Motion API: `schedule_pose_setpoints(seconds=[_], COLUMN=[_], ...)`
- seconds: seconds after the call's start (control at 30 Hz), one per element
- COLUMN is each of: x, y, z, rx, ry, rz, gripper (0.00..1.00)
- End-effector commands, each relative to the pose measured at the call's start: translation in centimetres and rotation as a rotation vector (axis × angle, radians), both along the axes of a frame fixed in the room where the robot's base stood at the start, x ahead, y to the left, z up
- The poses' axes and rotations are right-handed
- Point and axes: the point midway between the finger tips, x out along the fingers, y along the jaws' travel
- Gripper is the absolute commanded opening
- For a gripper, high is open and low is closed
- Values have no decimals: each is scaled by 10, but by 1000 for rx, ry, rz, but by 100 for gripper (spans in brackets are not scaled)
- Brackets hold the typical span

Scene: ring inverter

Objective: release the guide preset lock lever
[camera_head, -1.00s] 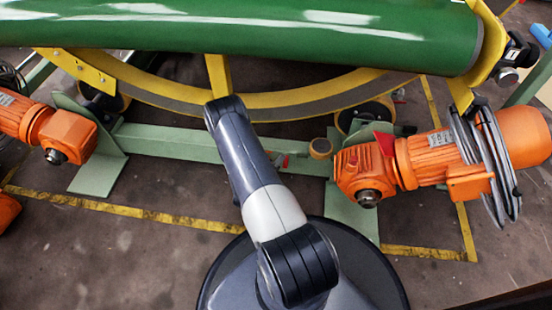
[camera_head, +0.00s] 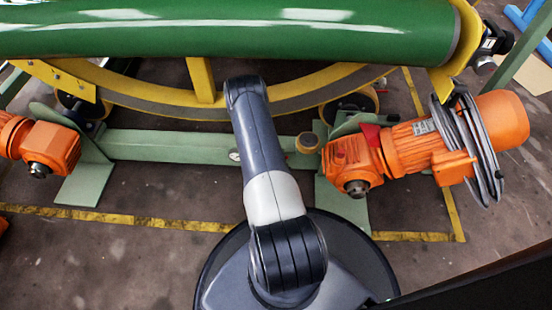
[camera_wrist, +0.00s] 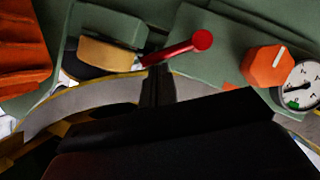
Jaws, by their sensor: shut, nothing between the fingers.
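In the wrist view a red lever with a round red ball end (camera_wrist: 202,40) lies across the green frame, sloping down to the left. I take it to be the lock lever. My gripper (camera_wrist: 157,78) is shut and empty, its dark fingertips just below the lever's left end; I cannot tell whether they touch it. In the head view my arm hides both the gripper and the lever.
Right of the lever are an orange knob (camera_wrist: 265,66) and a dial gauge (camera_wrist: 302,86). A tan roller (camera_wrist: 108,54) is on its left. In the head view the green beam (camera_head: 165,145) runs between orange motors (camera_head: 410,145) under the yellow ring (camera_head: 150,108).

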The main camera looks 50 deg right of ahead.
Motion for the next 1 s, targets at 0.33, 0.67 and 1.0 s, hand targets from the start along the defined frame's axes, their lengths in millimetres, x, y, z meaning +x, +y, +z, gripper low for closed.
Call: schedule_pose_setpoints(seconds=[0.33, 0.67, 1.0], x=[-6, -7, -5], y=[-5, -6, -6], z=[-4, -5, -2], rx=[90, 105, 102], ry=[-105, -123, -123], rz=[-1, 0, 1], gripper=[0, 0, 0])
